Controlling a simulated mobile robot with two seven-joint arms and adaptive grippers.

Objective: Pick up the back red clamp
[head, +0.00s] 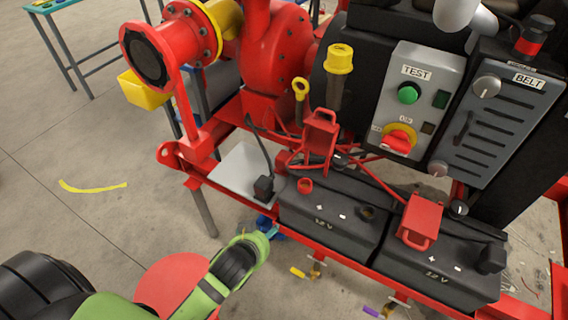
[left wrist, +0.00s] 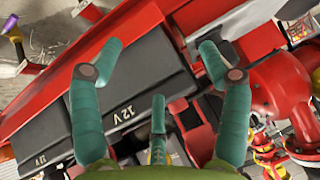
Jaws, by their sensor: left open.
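The back red clamp (head: 320,132) stands at the rear of the left battery, by the red frame and cables. A second red clamp (head: 420,218) sits further right, over the right battery. My left gripper (head: 266,230) is in front of the left battery, nearer the camera than the back clamp and apart from it. In the left wrist view its teal fingers (left wrist: 160,55) are spread with nothing between them. A red part behind the right finger (left wrist: 196,132) may be a clamp; I cannot tell. My right gripper is not in view.
Two black 12 V batteries (head: 330,208) sit in a red frame. A grey plate (head: 243,170) with a black cable lies left of them. The red pump (head: 270,50) and TEST panel (head: 405,100) stand behind. Open floor lies left.

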